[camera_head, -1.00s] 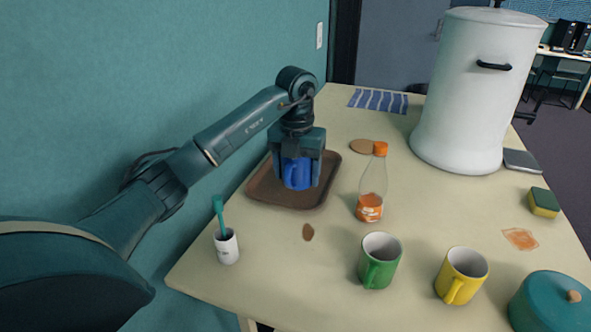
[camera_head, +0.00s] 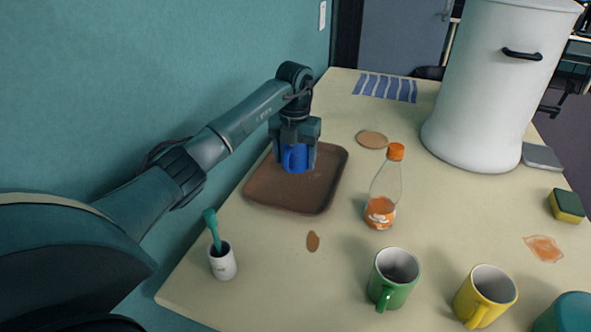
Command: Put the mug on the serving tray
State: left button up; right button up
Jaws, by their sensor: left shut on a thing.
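A blue mug (camera_head: 295,158) is upright between the fingers of my left gripper (camera_head: 296,160), which is shut on it. The gripper points down and partly hides the mug. The mug is at the back part of the brown serving tray (camera_head: 290,195), over its surface; I cannot tell for sure whether its base touches the tray. The tray lies flat on the table near the wall, and its front part is bare. My right gripper does not show.
A bottle with an orange cap (camera_head: 384,190) stands right of the tray. A green mug (camera_head: 394,278), a yellow mug (camera_head: 484,296) and a white cup with a teal brush (camera_head: 222,262) stand in front. A large white pot (camera_head: 490,90) and a round coaster (camera_head: 372,139) are behind.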

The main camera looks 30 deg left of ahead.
aim_at(295, 183)
pick_arm(q)
jog(key=shift+f, duration=2.4)
jog(key=shift+f, duration=0.2)
jog(key=o, duration=1.2)
notch_tip(295, 183, up, 12)
jog(key=shift+r+b, duration=0.2)
jog(key=shift+b, duration=0.4)
jog(key=shift+f, duration=0.1)
